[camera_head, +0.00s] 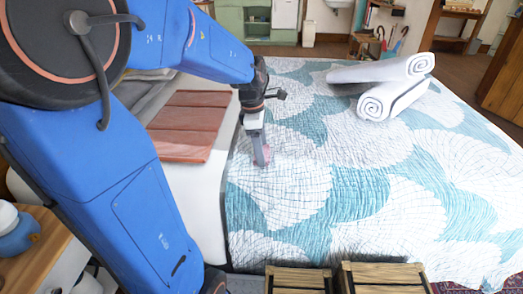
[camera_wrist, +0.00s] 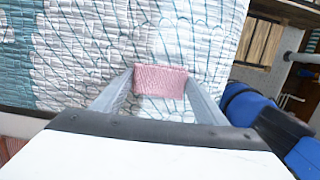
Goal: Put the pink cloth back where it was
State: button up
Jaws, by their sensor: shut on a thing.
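The pink cloth (camera_wrist: 160,80) is a small folded piece held between the two fingers of my gripper (camera_wrist: 158,88) in the wrist view. In the head view my gripper (camera_head: 262,160) points down over the near left part of the bed, and a little of the pink cloth (camera_head: 267,151) shows beside the fingers. The bed has a teal and white fan-patterned quilt (camera_head: 330,190). I cannot tell whether the cloth touches the quilt.
Rolled white towels (camera_head: 385,85) lie at the far right of the bed. A reddish-brown folded piece (camera_head: 190,125) lies left of my gripper. Wooden crates (camera_head: 385,277) stand at the bed's near edge. A bedside table (camera_head: 45,255) is at lower left. The quilt's middle is clear.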

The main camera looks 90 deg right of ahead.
jog(key=shift+f, duration=0.25)
jog(key=shift+f, duration=0.15)
jog(key=o, duration=0.9)
jog(key=r, duration=0.4)
jog(key=w+r, duration=0.1)
jog(key=r, duration=0.7)
jog(key=shift+w+r, duration=0.1)
jog(key=shift+w, duration=0.3)
